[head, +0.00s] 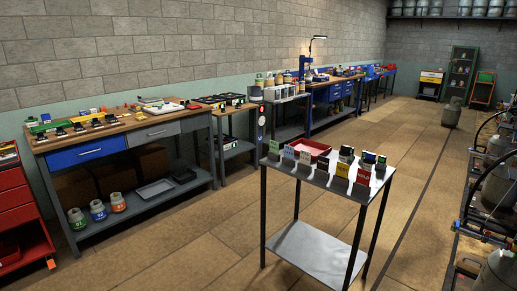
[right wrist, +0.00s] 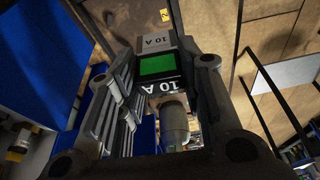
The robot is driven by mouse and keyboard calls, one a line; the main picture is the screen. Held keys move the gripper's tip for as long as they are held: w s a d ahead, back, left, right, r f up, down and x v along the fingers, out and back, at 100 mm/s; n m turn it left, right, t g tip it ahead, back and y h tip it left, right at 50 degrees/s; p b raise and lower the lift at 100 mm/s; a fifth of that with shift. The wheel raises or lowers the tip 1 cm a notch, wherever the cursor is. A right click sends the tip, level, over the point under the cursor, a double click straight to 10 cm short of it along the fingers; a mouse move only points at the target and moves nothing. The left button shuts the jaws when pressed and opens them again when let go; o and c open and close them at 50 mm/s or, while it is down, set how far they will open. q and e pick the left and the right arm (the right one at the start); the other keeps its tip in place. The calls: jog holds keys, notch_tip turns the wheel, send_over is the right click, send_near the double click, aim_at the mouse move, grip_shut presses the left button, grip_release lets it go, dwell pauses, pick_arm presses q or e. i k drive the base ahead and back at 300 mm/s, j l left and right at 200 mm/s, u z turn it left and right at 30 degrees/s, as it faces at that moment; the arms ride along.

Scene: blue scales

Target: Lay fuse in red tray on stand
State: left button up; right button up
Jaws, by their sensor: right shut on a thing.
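The stand (head: 318,247) is a small dark table with a lower shelf in the middle of the head view. The red tray (head: 312,147) lies on its top toward the back, behind a row of coloured cards. In the right wrist view, my right gripper (right wrist: 166,62) is shut on a grey fuse (right wrist: 157,42) marked "10 A" with a green patch. The fuse sits between the fingers; its lower part is partly hidden by them. Neither gripper shows in the head view, and my left gripper is in no view.
Coloured cards (head: 305,158) and several small dark blocks (head: 367,158) crowd the stand's top. A workbench (head: 150,133) with a blue drawer stands at left, beside a red cabinet (head: 14,215). Gas cylinders (head: 500,190) line the right edge. The floor (head: 190,255) around the stand is clear.

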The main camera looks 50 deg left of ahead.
aim_at(308, 150)
jog(key=i+j+u, duration=0.7)
jog(key=i+u, duration=0.55)
jog(key=i+j, duration=0.05)
jog(key=i, duration=0.05)
